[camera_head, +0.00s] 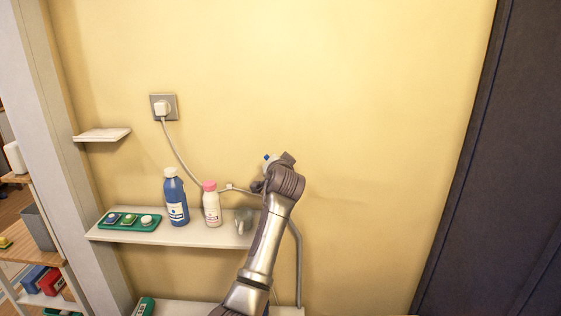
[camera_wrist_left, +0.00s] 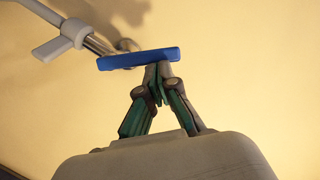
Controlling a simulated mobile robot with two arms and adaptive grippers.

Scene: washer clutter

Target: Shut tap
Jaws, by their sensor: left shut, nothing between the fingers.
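The tap's blue handle (camera_wrist_left: 138,59) is a flat bar that lies across the wrist view. Behind it are the grey tap body and pipe (camera_wrist_left: 95,42). My left gripper (camera_wrist_left: 157,74) is shut and empty, its fingertips right at the handle's lower edge, near its right half. I cannot tell whether they touch it. In the head view, a small blue part of the tap (camera_head: 267,157) shows beside my wrist, which hides most of the tap and my fingers. My right gripper is in neither view.
A wall shelf (camera_head: 185,235) left of my arm holds a blue bottle (camera_head: 175,198), a pink-capped white bottle (camera_head: 211,204), a grey cup-like object (camera_head: 243,220) and a green tray (camera_head: 105,220). A corded plug sits in a socket (camera_head: 163,106). The wall right of my arm is clear.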

